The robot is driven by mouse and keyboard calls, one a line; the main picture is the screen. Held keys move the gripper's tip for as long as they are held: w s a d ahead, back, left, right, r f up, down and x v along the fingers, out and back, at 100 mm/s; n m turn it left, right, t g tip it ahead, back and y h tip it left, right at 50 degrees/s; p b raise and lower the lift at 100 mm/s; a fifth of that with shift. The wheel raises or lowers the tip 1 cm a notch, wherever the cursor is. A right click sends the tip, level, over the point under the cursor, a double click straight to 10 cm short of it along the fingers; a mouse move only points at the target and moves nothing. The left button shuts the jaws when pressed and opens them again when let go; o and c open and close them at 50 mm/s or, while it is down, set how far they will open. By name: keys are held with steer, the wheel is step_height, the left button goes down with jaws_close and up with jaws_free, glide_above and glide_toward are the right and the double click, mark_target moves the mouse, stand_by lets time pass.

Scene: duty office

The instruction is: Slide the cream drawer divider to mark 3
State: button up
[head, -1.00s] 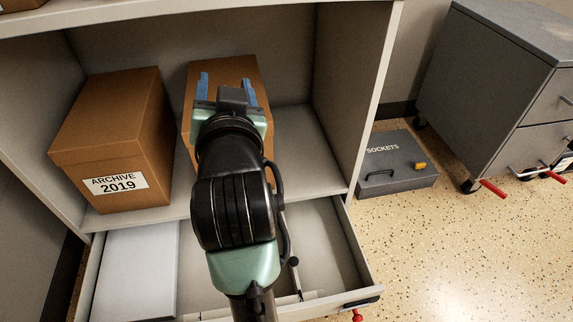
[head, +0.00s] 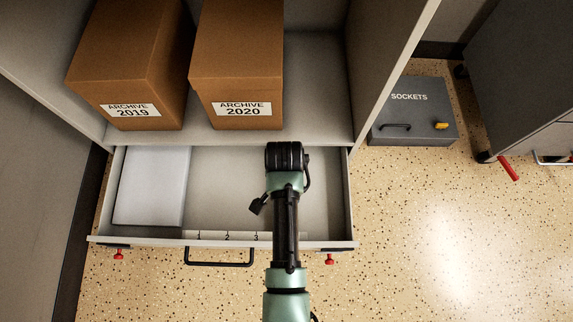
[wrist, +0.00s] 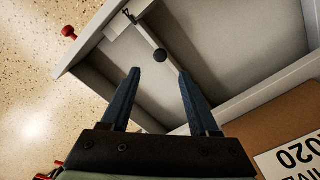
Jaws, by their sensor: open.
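The cream drawer divider (wrist: 147,36) shows in the wrist view as a thin wall across the drawer with a dark round knob (wrist: 160,55). My gripper (wrist: 159,71) is open and empty. Its two blue fingers point toward the knob, which appears between and just beyond the fingertips; I cannot tell the height gap. In the head view my arm covers the divider and the fingers.
A white block (head: 150,187) fills the drawer's left part. Archive boxes 2019 (head: 125,60) and 2020 (head: 235,60) stand on the shelf above. A grey sockets case (head: 414,115) and a grey cabinet (head: 520,75) stand on the floor at right.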

step_height(320, 180, down, 9)
steer(key=b, duration=0.5)
steer(key=shift+r, duration=0.1)
jaws_close()
stand_by(1.2)
